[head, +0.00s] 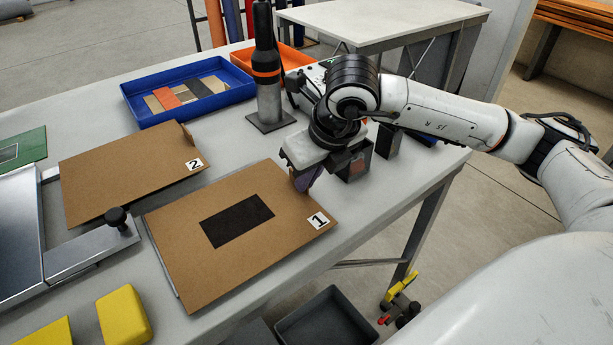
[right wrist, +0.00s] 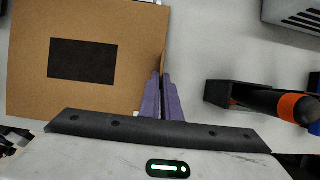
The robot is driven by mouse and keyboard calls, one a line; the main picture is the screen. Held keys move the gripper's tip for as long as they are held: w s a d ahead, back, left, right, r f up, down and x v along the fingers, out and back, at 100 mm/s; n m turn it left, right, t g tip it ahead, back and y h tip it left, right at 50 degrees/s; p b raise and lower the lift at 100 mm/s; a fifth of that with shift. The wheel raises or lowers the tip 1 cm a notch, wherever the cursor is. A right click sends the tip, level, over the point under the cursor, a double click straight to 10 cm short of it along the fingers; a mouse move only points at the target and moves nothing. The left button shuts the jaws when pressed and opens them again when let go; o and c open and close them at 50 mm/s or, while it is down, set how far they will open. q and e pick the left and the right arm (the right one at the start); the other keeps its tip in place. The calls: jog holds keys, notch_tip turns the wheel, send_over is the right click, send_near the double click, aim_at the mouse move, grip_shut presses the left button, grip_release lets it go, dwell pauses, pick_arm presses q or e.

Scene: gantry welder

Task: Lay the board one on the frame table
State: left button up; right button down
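Board one (head: 270,262), a brown panel with a black rectangle and a label "1", lies flat near the front of the table, a thin grey edge showing under its left side. In the right wrist view, board one (right wrist: 30,60) shows an upright brown tab along its right edge. My right gripper (head: 305,178) is at that edge; its purple fingers (right wrist: 162,98) are close together with the tab between them, shut on it. The metal frame (head: 18,240) with a black knob (head: 116,216) is at the left. My left gripper is not in view.
Board two (head: 105,175) lies behind board one, beside the frame. A blue tray (head: 190,114) with coloured pieces and an upright dark tool (head: 267,70) stand farther back. Yellow blocks (head: 123,312) are at the front left. A dark bin (head: 325,318) is below the table edge.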

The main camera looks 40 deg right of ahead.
jog(key=shift+f, duration=0.1)
jog(key=c, duration=2.4)
grip_release()
jog(key=shift+c, duration=0.2)
jog(key=o, duration=0.5)
jog(key=v, duration=1)
jog(key=shift+s, duration=0.15)
